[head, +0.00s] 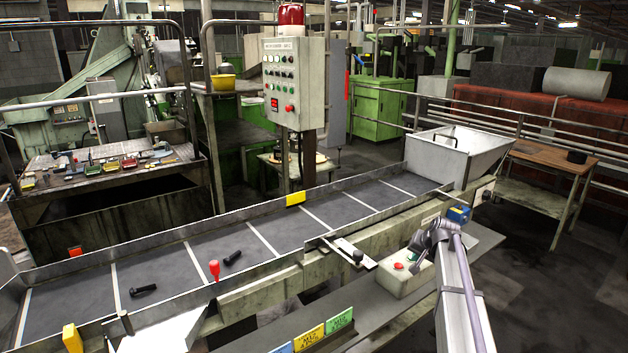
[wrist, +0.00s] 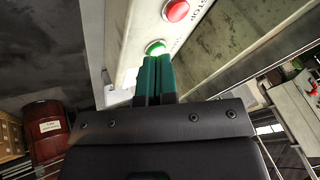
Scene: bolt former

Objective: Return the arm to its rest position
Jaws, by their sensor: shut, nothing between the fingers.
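My gripper (wrist: 157,76) is shut, its two green fingers side by side with nothing between them. In the wrist view the fingertips are right at a green button (wrist: 154,46) on a pale control box (wrist: 136,32); I cannot tell whether they touch it. A red button (wrist: 177,11) sits beyond it on the same box. In the head view my arm (head: 458,290) reaches up from the lower right, its wrist bent over the box (head: 398,284) beside the conveyor. The red button (head: 399,266) shows there too; my gripper is mostly hidden.
The conveyor (head: 190,267) crosses the view, with black bolts (head: 143,291) on its left part. A metal hopper (head: 455,155) stands at its far right end. A blue and yellow block (head: 458,214) is close behind my wrist. Open floor (head: 550,290) lies to the right.

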